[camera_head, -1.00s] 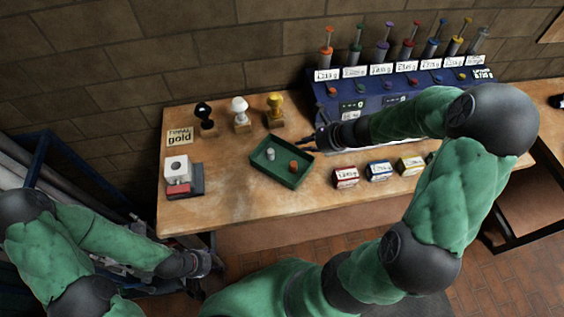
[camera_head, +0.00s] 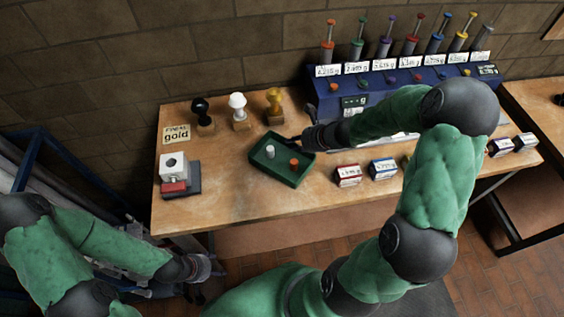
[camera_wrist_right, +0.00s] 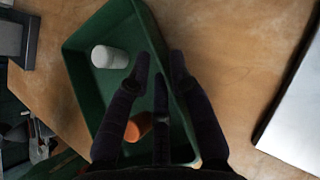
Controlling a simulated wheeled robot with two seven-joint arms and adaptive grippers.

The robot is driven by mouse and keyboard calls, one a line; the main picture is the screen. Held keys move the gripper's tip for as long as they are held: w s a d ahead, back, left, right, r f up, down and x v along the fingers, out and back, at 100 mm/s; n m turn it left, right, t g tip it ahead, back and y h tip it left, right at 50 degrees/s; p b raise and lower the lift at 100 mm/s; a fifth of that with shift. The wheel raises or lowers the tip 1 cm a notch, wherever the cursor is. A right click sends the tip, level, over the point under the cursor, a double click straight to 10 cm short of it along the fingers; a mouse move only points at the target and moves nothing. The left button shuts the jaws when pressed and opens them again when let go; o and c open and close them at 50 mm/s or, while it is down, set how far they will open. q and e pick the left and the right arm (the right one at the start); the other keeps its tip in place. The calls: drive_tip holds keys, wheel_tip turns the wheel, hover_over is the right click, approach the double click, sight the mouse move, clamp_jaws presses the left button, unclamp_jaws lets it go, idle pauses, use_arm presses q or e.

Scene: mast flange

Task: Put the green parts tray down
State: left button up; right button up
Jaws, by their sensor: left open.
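The green parts tray (camera_head: 294,183) lies on the left half of the wooden table and looks level. It also fills the left middle of the right wrist view (camera_wrist_right: 85,75). My right gripper (camera_head: 290,138) is at the tray's far right rim. In the right wrist view its dark fingers (camera_wrist_right: 161,62) lie over that side wall, with a gap between the tips. Whether they grip the wall is unclear. My left gripper (camera_head: 208,267) is open and empty, low in front of the table.
Behind the tray stand black, white and gold knobs on wooden blocks (camera_head: 240,124) and a "gold" card (camera_head: 176,134). A white-and-red device (camera_head: 174,172) is at left. Small labelled boxes (camera_head: 348,175) are at right, before the blue dispenser rack (camera_head: 430,88).

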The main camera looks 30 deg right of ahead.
drive_tip(key=shift+w+a+f, duration=0.25)
drive_tip(key=shift+w+f, duration=0.25)
drive_tip(key=shift+c, duration=0.3)
clamp_jaws()
drive_tip(key=shift+r, duration=0.1)
